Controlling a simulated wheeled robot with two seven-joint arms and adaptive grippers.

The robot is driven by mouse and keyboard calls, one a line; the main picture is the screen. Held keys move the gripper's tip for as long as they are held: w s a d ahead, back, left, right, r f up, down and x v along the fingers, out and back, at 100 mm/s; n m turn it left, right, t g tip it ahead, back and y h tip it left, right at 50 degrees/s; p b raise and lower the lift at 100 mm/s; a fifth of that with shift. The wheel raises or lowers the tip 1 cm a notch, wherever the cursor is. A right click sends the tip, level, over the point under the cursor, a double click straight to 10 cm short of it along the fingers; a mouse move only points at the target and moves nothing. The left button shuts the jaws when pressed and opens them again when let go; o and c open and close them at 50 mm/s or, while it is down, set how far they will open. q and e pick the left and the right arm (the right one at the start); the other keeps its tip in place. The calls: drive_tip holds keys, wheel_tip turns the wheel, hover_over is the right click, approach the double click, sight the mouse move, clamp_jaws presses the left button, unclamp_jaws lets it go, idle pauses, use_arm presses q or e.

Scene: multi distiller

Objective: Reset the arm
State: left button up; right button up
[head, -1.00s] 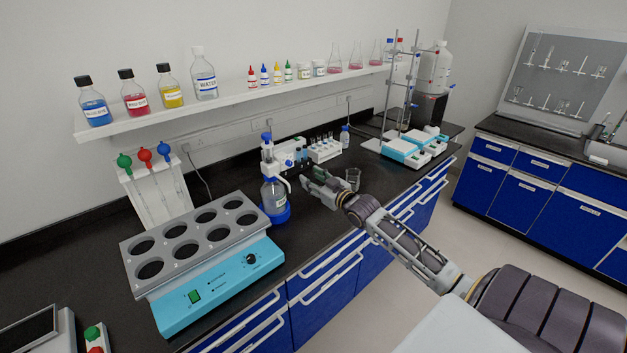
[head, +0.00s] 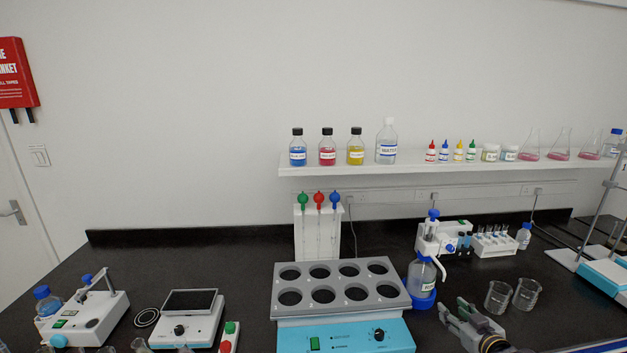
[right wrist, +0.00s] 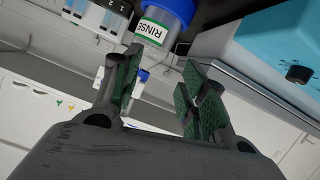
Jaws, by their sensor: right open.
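My right gripper (head: 458,313) is at the lower right of the head view, above the black bench near its front side. In the right wrist view its two green-padded fingers (right wrist: 160,97) stand apart, with nothing held between them. A bottle labelled RINSE (right wrist: 153,31), with a blue part, shows beyond the fingers at the top of that view. In the head view a dispenser bottle (head: 422,272) in a blue base stands just left of and behind the gripper. Two glass beakers (head: 498,296) (head: 526,294) stand to its right. My left gripper is out of view.
A grey rack with several holes (head: 338,267) sits on a blue-fronted device (head: 346,338) left of the gripper. A tube rack (head: 495,243) stands behind. A shelf (head: 440,170) holds bottles and flasks. A balance (head: 190,318) and another device (head: 86,318) stand at left.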

drive_tip(key=s+a+f+g, duration=0.5)
drive_tip(key=s+a+f, duration=0.4)
drive_tip(key=s+a, duration=0.1)
drive_tip(key=s+a+g, duration=0.3)
drive_tip(key=s+a, duration=0.1)
drive_tip(key=s, duration=0.5)
drive_tip(key=s+a+g, duration=0.3)
drive_tip(key=s, duration=0.5)
wheel_tip(320, 180, down, 34)
drive_tip(key=s+g, duration=0.1)
drive_tip(key=s, duration=0.2)
drive_tip(key=s+d+f, duration=0.2)
drive_tip(key=s+f, duration=0.8)
drive_tip(key=s, duration=0.1)
drive_tip(key=s+d+f+g, duration=0.1)
drive_tip(key=s+f, duration=0.8)
drive_tip(key=s, duration=0.2)
drive_tip(key=shift+d+f+h, duration=0.4)
